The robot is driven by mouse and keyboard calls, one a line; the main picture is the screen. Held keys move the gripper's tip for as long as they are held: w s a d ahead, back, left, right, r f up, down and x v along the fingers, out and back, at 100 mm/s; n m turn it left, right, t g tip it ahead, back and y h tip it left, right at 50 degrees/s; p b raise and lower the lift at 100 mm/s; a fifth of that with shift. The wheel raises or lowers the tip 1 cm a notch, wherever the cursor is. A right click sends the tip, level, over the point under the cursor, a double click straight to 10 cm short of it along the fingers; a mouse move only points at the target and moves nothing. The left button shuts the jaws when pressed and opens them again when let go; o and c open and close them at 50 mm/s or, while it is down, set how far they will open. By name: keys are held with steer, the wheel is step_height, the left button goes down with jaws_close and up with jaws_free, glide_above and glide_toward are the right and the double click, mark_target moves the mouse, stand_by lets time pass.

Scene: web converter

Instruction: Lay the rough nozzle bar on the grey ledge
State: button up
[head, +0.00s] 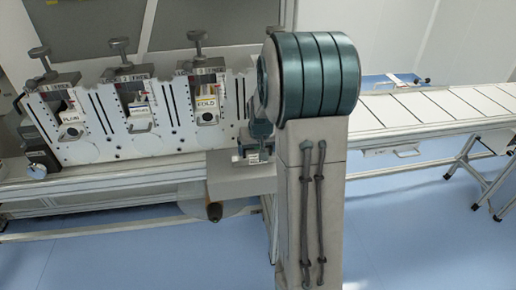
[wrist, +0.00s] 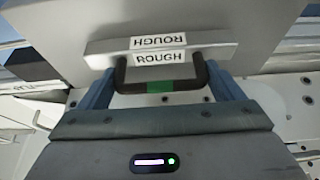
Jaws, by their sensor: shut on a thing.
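The rough nozzle bar (wrist: 215,53) is a grey bar with white ROUGH labels and a black handle with a green band. My gripper (wrist: 158,84) is shut on that handle, one blue finger at each end of it. In the wrist view the bar appears close to a broad grey surface; I cannot tell whether they touch. In the head view my gripper (head: 257,148) is just above the grey ledge (head: 232,186), partly hidden by my arm. Only a small part of the bar with a white label shows there.
Left of the ledge stands a white panel (head: 95,148) with slots and several clamp stations with dark knobs, labelled PLAIN, FOLD and similar. A roll hangs below the ledge. A white conveyor (head: 440,108) runs off to the right. My arm blocks the middle.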

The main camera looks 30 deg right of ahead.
steer(key=shift+f, duration=0.25)
steer(key=shift+f, duration=0.2)
steer(key=o, duration=1.1)
steer(key=shift+r, duration=0.15)
steer(key=v, duration=1.1)
steer(key=s+a+n, duration=0.1)
steer(key=s+a, duration=0.4)
steer(key=s, duration=0.2)
steer(key=s+a+n, duration=0.1)
steer(key=s+a, duration=0.3)
steer(key=s, duration=0.3)
steer(key=s+a+n+g+y+b, duration=0.1)
steer(key=s+a, duration=0.4)
steer(key=s, duration=0.3)
steer(key=shift+a+f, duration=0.3)
